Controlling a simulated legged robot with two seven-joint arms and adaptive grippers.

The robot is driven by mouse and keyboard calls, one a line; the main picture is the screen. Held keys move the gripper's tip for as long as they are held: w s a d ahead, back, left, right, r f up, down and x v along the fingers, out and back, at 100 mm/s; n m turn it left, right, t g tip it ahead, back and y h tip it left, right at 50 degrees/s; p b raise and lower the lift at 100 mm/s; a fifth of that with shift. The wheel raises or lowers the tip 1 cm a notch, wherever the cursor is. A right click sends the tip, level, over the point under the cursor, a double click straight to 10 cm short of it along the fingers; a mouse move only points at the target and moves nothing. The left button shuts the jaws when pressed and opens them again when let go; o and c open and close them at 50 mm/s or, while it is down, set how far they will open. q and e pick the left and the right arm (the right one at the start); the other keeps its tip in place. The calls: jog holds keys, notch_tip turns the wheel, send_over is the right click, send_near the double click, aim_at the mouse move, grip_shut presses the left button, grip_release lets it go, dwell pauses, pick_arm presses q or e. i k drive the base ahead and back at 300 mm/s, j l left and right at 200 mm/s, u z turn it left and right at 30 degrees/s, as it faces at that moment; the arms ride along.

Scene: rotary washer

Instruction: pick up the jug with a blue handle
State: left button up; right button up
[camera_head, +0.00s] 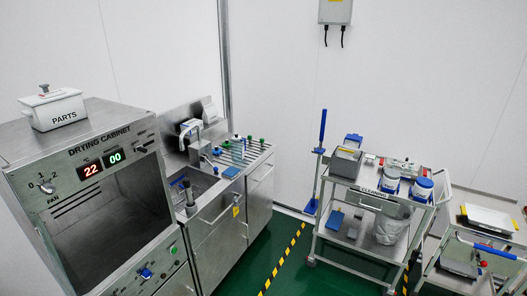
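No gripper of mine shows in the head view. I cannot clearly make out a jug with a blue handle. A small white item with blue trim (189,128) is at the back of the steel sink unit, but it is too small to name surely.
A steel drying cabinet (100,140) with a PARTS box (54,108) on top stands at the left. A second cart (470,262) is at the lower right. Green floor with yellow-black tape (284,258) lies clear between sink unit and cleaning cart.

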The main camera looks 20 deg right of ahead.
aim_at(238, 146)
jog(key=i+l+z, duration=0.2)
jog(key=l, duration=0.35)
jog(key=i+l+z, duration=0.15)
jog(key=i+l, duration=0.2)
jog(key=l, duration=0.15)
jog(key=i+l+z, duration=0.2)
jog(key=l, duration=0.25)
jog(key=i, duration=0.1)
